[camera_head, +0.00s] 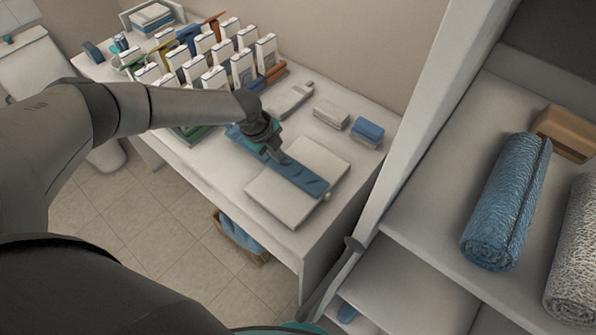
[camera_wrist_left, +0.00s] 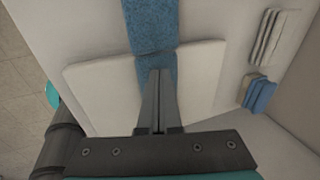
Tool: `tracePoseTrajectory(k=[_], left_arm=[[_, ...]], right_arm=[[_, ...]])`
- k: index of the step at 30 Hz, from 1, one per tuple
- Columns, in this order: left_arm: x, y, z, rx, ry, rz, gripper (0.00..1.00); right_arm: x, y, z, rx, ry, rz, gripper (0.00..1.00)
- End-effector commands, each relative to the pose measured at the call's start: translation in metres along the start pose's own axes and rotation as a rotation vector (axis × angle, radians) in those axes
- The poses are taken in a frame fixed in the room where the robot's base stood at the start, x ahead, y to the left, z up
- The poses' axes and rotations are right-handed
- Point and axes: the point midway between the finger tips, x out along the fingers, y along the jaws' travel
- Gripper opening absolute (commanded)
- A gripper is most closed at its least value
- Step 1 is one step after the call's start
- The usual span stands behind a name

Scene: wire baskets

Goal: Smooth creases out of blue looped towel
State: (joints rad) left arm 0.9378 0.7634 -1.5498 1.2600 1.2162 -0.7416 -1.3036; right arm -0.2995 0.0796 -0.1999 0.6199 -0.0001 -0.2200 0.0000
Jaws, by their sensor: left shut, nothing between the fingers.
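A long, flat blue towel (camera_head: 302,180) lies as a narrow strip on the white table, its near part across a white folded cloth or pad (camera_head: 272,204). In the wrist view the blue towel (camera_wrist_left: 150,28) has a speckled, looped-looking surface, with a crosswise line near the pad's edge. My left gripper (camera_head: 279,158) points down at the strip, fingers shut and empty. In the wrist view its fingertips (camera_wrist_left: 160,74) are over the blue cloth, touching or just above it; I cannot tell which. The fingers hide part of the strip. My right gripper is not in view.
Several upright white cards or packets (camera_head: 243,68) crowd the table's back. A shelf at right holds a rolled blue towel (camera_head: 508,200). A basket (camera_head: 240,238) stands below the table.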

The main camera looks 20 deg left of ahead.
Motion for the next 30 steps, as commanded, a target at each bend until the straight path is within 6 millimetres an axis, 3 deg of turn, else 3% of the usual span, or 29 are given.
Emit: tracePoseTrajectory(k=[30], left_arm=[[0.003, 0.003, -0.023, 0.003, 0.005, 0.005, 0.00]], right_arm=[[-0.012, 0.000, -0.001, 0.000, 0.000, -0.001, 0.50]])
